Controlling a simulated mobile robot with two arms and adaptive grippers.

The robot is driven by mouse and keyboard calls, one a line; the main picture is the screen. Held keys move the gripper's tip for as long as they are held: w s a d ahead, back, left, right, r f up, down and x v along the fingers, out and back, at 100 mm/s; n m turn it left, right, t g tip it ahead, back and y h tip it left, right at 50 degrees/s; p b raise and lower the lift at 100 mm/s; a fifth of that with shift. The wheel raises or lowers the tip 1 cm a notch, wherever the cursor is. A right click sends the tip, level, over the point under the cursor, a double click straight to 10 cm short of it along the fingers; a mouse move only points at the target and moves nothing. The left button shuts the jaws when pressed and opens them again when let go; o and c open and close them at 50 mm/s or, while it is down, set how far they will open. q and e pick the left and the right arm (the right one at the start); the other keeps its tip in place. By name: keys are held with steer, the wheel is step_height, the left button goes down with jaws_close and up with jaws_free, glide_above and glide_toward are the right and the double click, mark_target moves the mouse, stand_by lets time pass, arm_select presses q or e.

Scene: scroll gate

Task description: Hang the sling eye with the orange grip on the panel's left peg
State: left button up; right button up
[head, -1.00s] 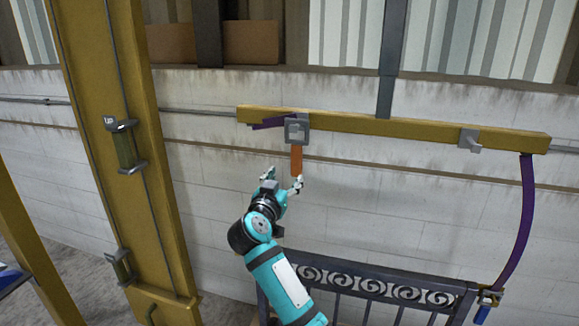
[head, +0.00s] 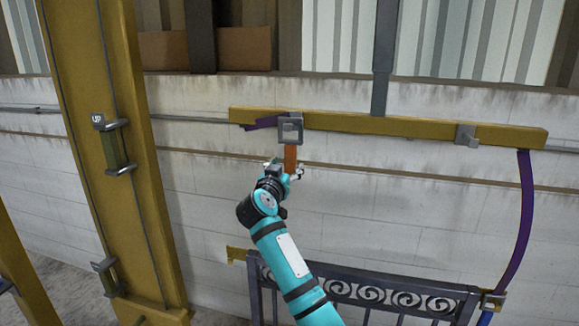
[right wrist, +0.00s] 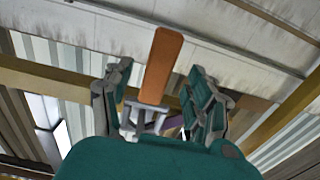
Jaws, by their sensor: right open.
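The sling eye (head: 290,129), a grey square ring with an orange grip (head: 290,158) below it, hangs at the left part of the yellow beam. A purple strap (head: 264,122) lies beside it. My right gripper (head: 284,169) is open at the lower end of the grip. In the right wrist view the orange grip (right wrist: 162,65) stands between the spread fingers (right wrist: 158,100), with no clear contact. The panel (head: 375,294) is a dark scroll gate below. Its left peg (head: 237,255) is yellow and bare. My left gripper is out of view.
The yellow beam (head: 380,124) spans the wall, with a grey bracket (head: 466,134) at its right. Another purple strap (head: 525,210) runs down to the panel's right corner, by a yellow fitting (head: 492,299). A yellow column (head: 120,60) stands left.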

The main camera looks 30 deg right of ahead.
mark_target(289, 158)
steer(key=shift+w+d+r+p, duration=0.25)
steer(key=shift+w+d+p, duration=0.35)
steer(key=shift+d, duration=0.2)
steer(key=shift+w+d+f, duration=0.1)
steer(key=shift+w+d, duration=0.35)
steer(key=shift+d, duration=0.05)
steer(key=shift+c, duration=0.4)
jaws_close()
stand_by(0.4)
steer(key=shift+p, duration=0.35)
steer(key=shift+r+p, duration=0.85)
steer(key=shift+p, duration=0.5)
